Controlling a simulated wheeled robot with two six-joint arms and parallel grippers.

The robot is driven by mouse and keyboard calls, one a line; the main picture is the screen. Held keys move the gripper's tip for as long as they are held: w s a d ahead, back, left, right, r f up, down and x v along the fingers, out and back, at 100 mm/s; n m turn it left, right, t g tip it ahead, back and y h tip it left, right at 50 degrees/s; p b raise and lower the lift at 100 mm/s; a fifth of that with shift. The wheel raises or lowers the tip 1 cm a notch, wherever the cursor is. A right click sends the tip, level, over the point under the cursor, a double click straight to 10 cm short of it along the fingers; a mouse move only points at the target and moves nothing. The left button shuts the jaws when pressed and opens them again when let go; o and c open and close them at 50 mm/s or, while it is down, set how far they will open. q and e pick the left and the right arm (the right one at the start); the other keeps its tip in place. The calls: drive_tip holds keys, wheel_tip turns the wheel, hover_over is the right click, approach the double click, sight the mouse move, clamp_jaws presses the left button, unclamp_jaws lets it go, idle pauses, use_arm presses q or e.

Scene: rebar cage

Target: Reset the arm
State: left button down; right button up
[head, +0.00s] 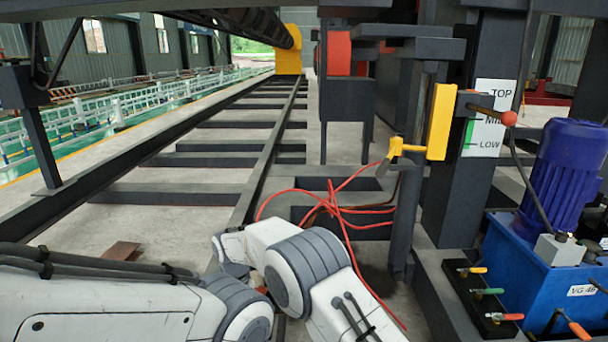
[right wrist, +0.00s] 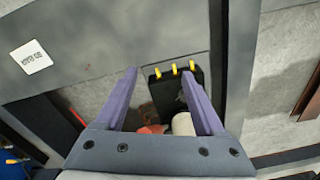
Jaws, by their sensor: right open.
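My right gripper (right wrist: 158,76) shows in the right wrist view with its two purple fingers spread apart. Nothing is held between the fingertips. Beyond them is a black block with yellow levers (right wrist: 176,90), apart from the fingers as far as I can tell. A pale rounded part and a reddish part show low between the fingers; what they are is unclear. In the head view my white and grey arms cross the bottom, bent close together near the centre. Neither gripper's fingers can be made out there, and my left gripper is not seen.
Red cables (head: 338,212) loop over the floor beams. A dark post with a yellow lever handle (head: 400,150) stands right of centre. Beside it are a TOP/LOW sign (head: 490,117), a red-knobbed lever (head: 508,119), a blue motor (head: 565,172) and a valve block (head: 485,298). Rails (head: 268,160) run away.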

drive_tip(key=s+d+r+n+t, duration=0.1)
drive_tip(key=d+r, duration=0.3)
drive_tip(key=d, duration=0.6)
drive_tip(key=s+d+r+n, duration=0.1)
drive_tip(key=d+r, duration=0.4)
drive_tip(key=d, duration=0.5)
drive_tip(key=s+d+r+n+t, duration=0.1)
drive_tip(key=s+d+n, duration=0.1)
drive_tip(key=s+d, duration=1.35)
drive_tip(key=s+a+r+n+g, duration=0.1)
drive_tip(key=s+a+r+n, duration=0.25)
drive_tip(key=s+a, duration=0.4)
drive_tip(key=s+a+r+n+g, duration=0.1)
drive_tip(key=s+a+r+n, duration=0.25)
drive_tip(key=s+a, duration=0.4)
wheel_tip(320, 180, up, 32)
drive_tip(key=p, duration=3.3)
drive_tip(key=shift+w+r+y, duration=0.2)
drive_tip(key=shift+w+y, duration=0.2)
drive_tip(key=shift+d, duration=0.1)
